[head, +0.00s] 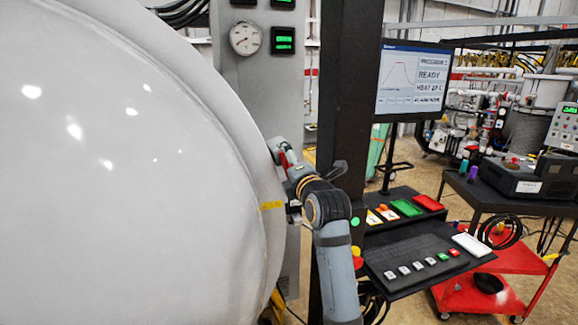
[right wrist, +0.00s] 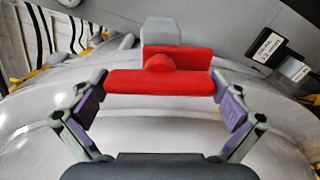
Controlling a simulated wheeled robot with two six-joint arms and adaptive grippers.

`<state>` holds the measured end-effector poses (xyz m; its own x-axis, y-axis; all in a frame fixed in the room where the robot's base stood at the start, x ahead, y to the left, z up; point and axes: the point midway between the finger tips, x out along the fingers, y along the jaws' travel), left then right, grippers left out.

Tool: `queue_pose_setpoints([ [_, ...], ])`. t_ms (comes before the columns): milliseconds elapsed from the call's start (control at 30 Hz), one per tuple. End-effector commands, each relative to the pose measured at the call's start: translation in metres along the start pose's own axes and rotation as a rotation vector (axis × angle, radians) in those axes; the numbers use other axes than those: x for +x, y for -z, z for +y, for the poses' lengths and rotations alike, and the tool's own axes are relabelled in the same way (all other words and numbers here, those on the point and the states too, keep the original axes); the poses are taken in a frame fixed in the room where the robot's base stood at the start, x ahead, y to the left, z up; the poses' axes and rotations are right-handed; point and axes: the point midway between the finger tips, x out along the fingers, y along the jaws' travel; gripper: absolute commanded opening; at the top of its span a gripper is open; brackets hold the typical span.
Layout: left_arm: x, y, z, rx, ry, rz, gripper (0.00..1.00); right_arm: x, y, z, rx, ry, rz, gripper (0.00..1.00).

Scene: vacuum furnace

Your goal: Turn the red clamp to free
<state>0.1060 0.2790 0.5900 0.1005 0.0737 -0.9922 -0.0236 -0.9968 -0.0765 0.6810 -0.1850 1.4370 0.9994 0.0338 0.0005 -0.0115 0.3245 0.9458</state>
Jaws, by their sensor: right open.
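The red clamp (right wrist: 160,80) is in the middle of the right wrist view. It has a wide flat red bar in front, a rounded hub and a raised red plate behind, against a grey block. My right gripper (right wrist: 158,103) is open, with one finger near each end of the red bar. I cannot tell whether the fingers touch it. In the head view my right gripper (head: 290,163) is at the rim of the big pale furnace door (head: 130,170), where a bit of red shows. My left gripper is not in view.
A dark post (head: 345,90) stands close beside my right arm. A control console (head: 420,260) with keys and coloured buttons is right of it, below a monitor (head: 412,80) reading READY. A red cart (head: 500,290) stands farther right.

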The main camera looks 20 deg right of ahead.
Motion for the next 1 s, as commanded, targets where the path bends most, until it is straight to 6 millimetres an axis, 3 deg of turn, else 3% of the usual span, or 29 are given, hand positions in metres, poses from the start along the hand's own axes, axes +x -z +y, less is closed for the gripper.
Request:
queue_pose_setpoints([
  [500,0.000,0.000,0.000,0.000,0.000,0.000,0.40,-0.072,0.001,0.000,0.000,0.000,0.000,1.00],
  [1000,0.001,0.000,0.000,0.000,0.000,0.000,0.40,-0.071,0.003,-0.007,0.010,0.011,0.004,1.00],
])
